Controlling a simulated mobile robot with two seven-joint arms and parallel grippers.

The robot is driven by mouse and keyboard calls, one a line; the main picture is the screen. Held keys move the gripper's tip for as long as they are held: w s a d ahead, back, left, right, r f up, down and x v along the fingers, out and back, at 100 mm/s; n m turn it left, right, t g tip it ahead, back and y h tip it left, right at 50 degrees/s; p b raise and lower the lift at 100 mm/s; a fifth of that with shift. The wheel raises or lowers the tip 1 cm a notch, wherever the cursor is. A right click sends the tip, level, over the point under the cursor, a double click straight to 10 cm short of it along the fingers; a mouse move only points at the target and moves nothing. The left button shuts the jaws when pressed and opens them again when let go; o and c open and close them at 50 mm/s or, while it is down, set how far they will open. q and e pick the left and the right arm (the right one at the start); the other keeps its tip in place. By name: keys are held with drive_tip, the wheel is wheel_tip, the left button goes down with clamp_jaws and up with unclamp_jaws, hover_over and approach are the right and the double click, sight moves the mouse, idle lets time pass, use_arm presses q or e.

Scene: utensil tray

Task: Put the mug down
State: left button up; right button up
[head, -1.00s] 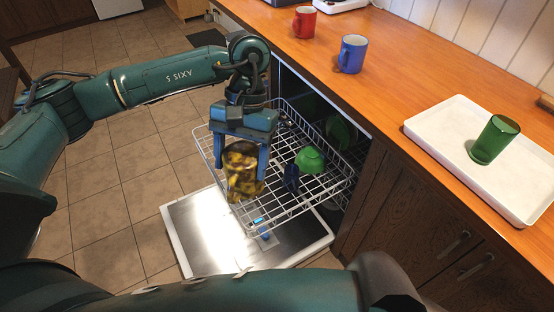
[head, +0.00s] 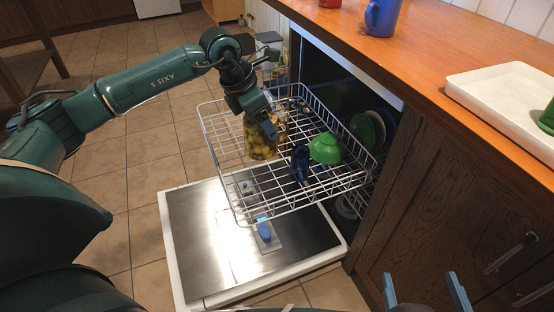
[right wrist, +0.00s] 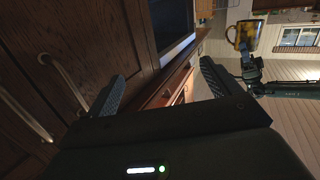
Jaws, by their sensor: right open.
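The yellow-and-dark patterned mug (head: 259,146) is between the fingers of my left gripper (head: 262,132), over the left part of the white wire dishwasher rack (head: 232,207). The gripper comes from above and looks shut on the mug. Whether the mug's base touches the rack, I cannot tell. In the right wrist view the mug (right wrist: 243,34) shows small at the upper right. My right gripper (head: 427,290) is open and empty at the bottom right of the head view, in front of the cabinet; its two fingers (right wrist: 160,90) stand wide apart in the right wrist view.
A green bowl (head: 325,148) and a dark blue item (head: 300,163) are in the rack. The open dishwasher door (head: 205,235) lies below. On the wooden counter (head: 430,45) stand a blue mug (head: 381,18), a partly cut-off red mug (head: 330,3) and a white tray (head: 490,88).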

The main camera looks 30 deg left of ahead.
use_arm(q)
drive_tip(key=w+a+f+n+y+b, duration=0.35)
drive_tip(key=f+n+b, duration=0.2)
drive_tip(key=n, duration=0.35)
drive_tip(key=w+a+f+n+y+b, duration=0.2)
drive_tip(key=a+f+n+y+b, duration=0.15)
drive_tip(key=n+b, duration=0.35)
drive_tip(key=f+b, duration=0.1)
drive_tip(key=f, duration=0.2)
drive_tip(key=f+n+b, duration=0.1)
drive_tip(key=f, duration=0.2)
drive_tip(key=a+f+n+b, duration=0.1)
drive_tip(key=f, duration=0.3)
drive_tip(key=shift+w+g+h, duration=0.2)
drive_tip(key=shift+g+h, duration=0.1)
drive_tip(key=o, duration=1.3)
use_arm(e)
drive_tip(key=f+t+y, duration=0.1)
drive_tip(key=a+f+n+t+y, duration=0.1)
drive_tip(key=f+t+y, duration=0.1)
drive_tip(key=shift+s+a+n+y, duration=0.3)
drive_tip(key=shift+a+n+y, duration=0.1)
drive_tip(key=shift+r, duration=0.15)
